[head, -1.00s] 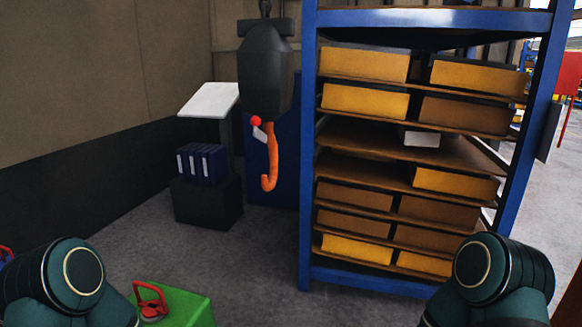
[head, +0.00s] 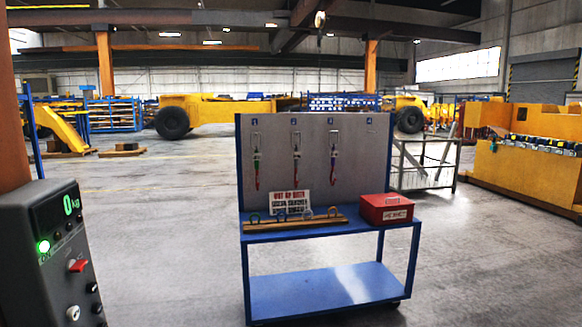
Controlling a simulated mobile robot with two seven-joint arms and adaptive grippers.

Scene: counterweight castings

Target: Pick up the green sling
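A blue trolley (head: 325,240) with an upright grey board (head: 355,180) stands ahead, a little right of centre. Three thin slings hang on the board under marks 1, 2 and 3. The sling under 1 (head: 257,160) shows green in its middle and a red lower end, so it looks like the green sling. The sling under 2 (head: 296,160) looks dark and reddish, and the sling under 3 (head: 334,160) looks blue with a red end. Place 4 is bare. Neither of my grippers is in view.
A red box (head: 387,209), a white sign with red and black lettering (head: 291,203) and a wooden strip with several rings (head: 294,223) are on the trolley top. A grey control panel (head: 50,260) reading 0 kg stands close on the left. Floor before the trolley is clear.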

